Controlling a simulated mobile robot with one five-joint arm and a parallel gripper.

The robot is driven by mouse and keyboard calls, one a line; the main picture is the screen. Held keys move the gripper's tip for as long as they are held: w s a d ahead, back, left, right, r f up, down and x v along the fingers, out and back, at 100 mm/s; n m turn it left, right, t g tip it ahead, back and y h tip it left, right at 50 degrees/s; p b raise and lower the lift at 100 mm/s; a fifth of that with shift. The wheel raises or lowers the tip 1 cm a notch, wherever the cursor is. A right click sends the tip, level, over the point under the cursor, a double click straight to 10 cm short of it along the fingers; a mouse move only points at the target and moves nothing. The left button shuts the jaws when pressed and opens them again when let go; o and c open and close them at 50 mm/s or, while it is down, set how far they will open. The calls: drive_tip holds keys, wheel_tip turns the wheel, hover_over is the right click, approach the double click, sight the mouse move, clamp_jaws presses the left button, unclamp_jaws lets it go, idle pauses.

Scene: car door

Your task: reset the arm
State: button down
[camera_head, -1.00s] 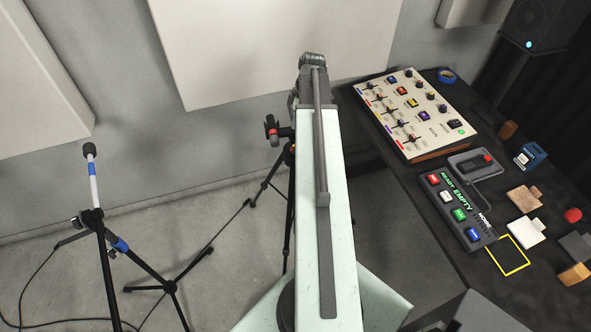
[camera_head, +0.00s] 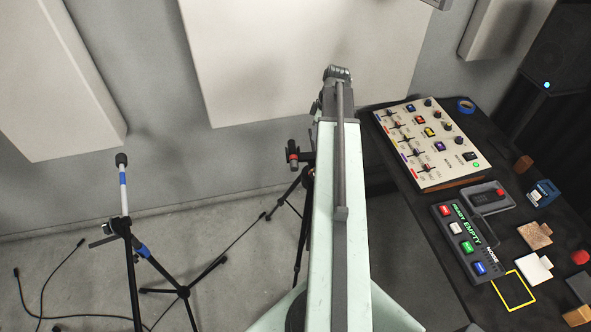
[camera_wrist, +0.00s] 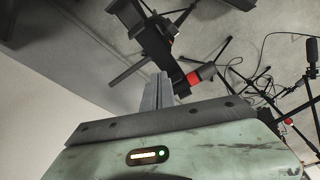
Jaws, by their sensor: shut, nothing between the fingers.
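My arm (camera_head: 340,215) stretches away from me through the middle of the head view, over the floor and toward the pale wall panel. My gripper shows in the wrist view (camera_wrist: 158,88), its grey fingers together with nothing between them. Its fingertips are not clearly visible in the head view, where the arm's end hides them. Beyond the fingers in the wrist view is a black stand with a red-banded part (camera_wrist: 200,75); I cannot tell how far apart they are.
A dark table (camera_head: 405,190) on the right carries a mixer panel (camera_head: 432,140), a button box (camera_head: 466,240), a yellow outlined square (camera_head: 513,290) and several small blocks. A microphone stand (camera_head: 128,235) is at left; a black tripod (camera_head: 300,215) stands beside my arm. Cables lie on the floor.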

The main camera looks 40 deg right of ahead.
drive_tip(key=w+a+f+n+b, duration=0.2)
drive_tip(key=w+a, duration=0.2)
drive_tip(key=a, duration=0.5)
drive_tip(key=w+a+f+n+b, duration=0.15)
drive_tip(key=w+a, duration=0.25)
drive_tip(key=a, duration=0.5)
drive_tip(key=w+a+f+n+b, duration=0.1)
drive_tip(key=w+a+f+b, duration=0.25)
drive_tip(key=a, duration=0.55)
drive_tip(key=s+a+f+m+g+b, duration=0.1)
drive_tip(key=s+a+m, duration=0.2)
drive_tip(key=a+m, duration=0.2)
drive_tip(key=s+a+f+m+h+b, duration=0.1)
drive_tip(key=a+m, duration=0.4)
drive_tip(key=a, duration=0.7)
drive_tip(key=shift+s+a+f+m+g, duration=0.3)
drive_tip(key=shift+s+f+m+g, duration=0.15)
drive_tip(key=shift+s, duration=0.6)
drive_tip(key=shift+f, duration=0.1)
